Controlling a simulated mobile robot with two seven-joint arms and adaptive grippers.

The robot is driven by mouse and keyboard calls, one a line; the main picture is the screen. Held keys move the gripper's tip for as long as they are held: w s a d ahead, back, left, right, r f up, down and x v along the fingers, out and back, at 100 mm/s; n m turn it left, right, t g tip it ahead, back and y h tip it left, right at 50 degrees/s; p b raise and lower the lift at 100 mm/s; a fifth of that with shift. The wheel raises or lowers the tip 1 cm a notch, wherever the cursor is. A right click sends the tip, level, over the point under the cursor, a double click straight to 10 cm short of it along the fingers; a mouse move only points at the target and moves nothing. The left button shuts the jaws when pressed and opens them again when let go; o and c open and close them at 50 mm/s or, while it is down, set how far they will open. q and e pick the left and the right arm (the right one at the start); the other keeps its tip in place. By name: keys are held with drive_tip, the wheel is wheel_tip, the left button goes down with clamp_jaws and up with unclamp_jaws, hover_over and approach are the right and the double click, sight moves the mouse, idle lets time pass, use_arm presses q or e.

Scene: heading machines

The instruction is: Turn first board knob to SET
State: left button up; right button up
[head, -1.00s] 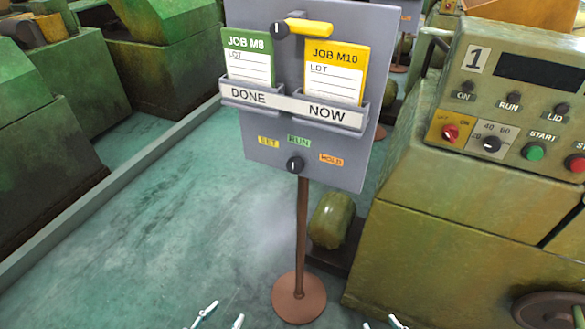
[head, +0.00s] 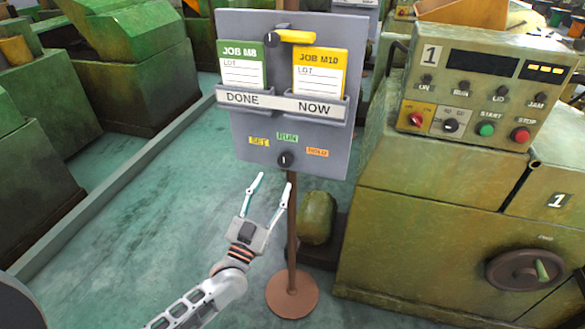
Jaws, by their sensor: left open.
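The grey board (head: 235,155) stands upright on a brown post in the middle of the head view. Its black knob (head: 284,159) is low on the board, with a white pointer line that looks about upright, toward the green RUN label (head: 287,137). The yellow SET label (head: 259,142) is to the knob's upper left and the orange HOLD label (head: 317,153) to its right. My left gripper (head: 272,188) is open and empty, its fingertips just below the knob in the picture and apart from it. My right gripper is out of view.
The board also bears a green JOB M8 card (head: 242,68), a yellow JOB M10 card (head: 319,75) and a yellow handle (head: 297,37) at the top. Machine 1 (head: 430,200) stands close on the right. Floor left of the post (head: 291,235) is clear.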

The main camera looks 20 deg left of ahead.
sight(284, 163)
use_arm(q)
drive_tip(key=x, duration=0.7)
drive_tip(key=shift+w, duration=0.3)
drive_tip(key=c, duration=1.1)
